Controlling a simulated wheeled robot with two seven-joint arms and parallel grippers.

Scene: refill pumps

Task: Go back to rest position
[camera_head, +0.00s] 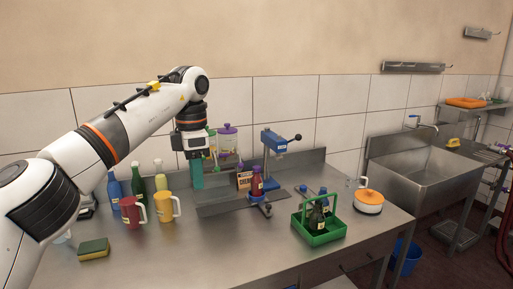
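My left arm (125,125) comes in from the left and reaches over the metal worktable (240,245). Its gripper (196,174) points down, with teal fingers in front of the wall side of the table. The fingers overlap in this view, so I cannot tell whether they are open or shut. No held thing shows at them. My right gripper is out of view. A blue press (270,150) stands to the right of the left gripper, with a dark red bottle (257,182) at it.
A red mug (131,212), a yellow mug (166,206) and several bottles stand left of the gripper. A sponge (93,249) lies in front. A green crate (318,237) holds bottles, beside an orange-and-white round container (368,201). A sink (425,170) is at right. The table's front middle is clear.

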